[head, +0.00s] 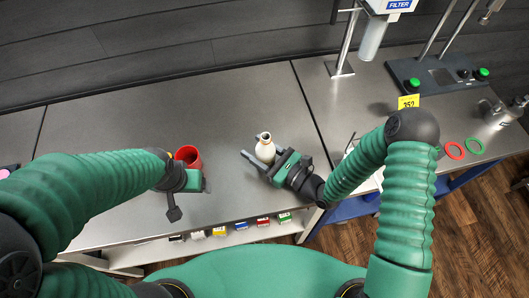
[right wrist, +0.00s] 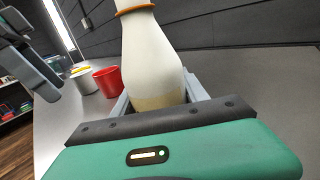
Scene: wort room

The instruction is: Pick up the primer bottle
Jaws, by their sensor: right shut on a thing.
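The primer bottle (head: 265,147) is a cream-white bottle with an orange ring at its neck. It stands upright over the grey bench, and I cannot tell whether its base touches the top. My right gripper (head: 262,158) is shut on its lower body, one finger on each side. In the right wrist view the bottle (right wrist: 152,60) rises between the fingers, its base hidden by the gripper body. My left gripper (head: 185,183) is beside the red cup at the left, apart from the bottle; its finger gap is not clear.
A red cup (head: 188,155) stands on the bench (head: 120,120); a white container (right wrist: 84,80) with a yellow rim is near it in the right wrist view. A filter unit (head: 385,20) and a stand with green buttons (head: 440,75) are at the right. Bench behind the bottle is clear.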

